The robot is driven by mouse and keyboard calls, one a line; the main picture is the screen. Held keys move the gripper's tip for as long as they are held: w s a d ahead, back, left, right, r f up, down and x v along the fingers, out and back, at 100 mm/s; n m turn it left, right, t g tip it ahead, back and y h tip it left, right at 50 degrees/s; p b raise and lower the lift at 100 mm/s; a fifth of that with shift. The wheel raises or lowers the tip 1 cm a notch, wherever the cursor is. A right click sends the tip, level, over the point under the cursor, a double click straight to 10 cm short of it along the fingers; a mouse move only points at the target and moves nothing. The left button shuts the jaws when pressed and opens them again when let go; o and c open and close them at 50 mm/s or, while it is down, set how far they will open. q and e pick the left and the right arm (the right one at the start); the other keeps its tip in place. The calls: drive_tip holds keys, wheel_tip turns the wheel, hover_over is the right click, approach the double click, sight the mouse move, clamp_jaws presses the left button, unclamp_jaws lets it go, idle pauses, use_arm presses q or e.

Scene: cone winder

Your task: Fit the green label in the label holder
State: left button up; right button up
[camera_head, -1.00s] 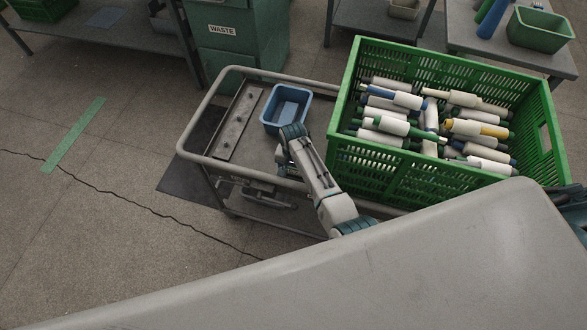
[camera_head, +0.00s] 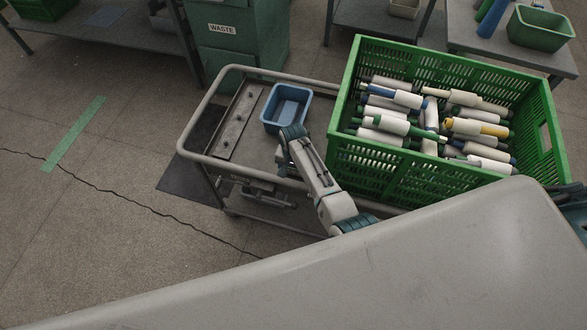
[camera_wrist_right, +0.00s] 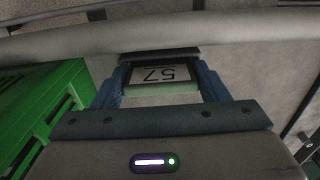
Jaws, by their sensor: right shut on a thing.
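In the right wrist view my right gripper (camera_wrist_right: 161,76) is shut on the label (camera_wrist_right: 160,88), whose blue fingers stand on both sides of it. The label shows a pale face with a dark "57" upside down and a green edge towards me. Its far edge meets or lies just under a dark bar (camera_wrist_right: 160,54) below a grey rail; this bar may be the label holder. I cannot tell whether the label is inside it. In the head view the right gripper is hidden.
The grey rail (camera_wrist_right: 240,33) crosses close above the gripper. A green crate (camera_head: 388,180) full of yarn bobbins stands on the cart (camera_head: 203,108), beside a blue bin (camera_head: 270,128). The crate also shows at left in the wrist view (camera_wrist_right: 40,108). Open floor lies left of the cart.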

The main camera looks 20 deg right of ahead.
drive_tip(key=shift+f, duration=0.1)
drive_tip(key=o, duration=1.2)
wheel_tip(320, 180, up, 8)
drive_tip(key=p, duration=0.8)
drive_tip(key=shift+p, duration=0.3)
idle(0.3)
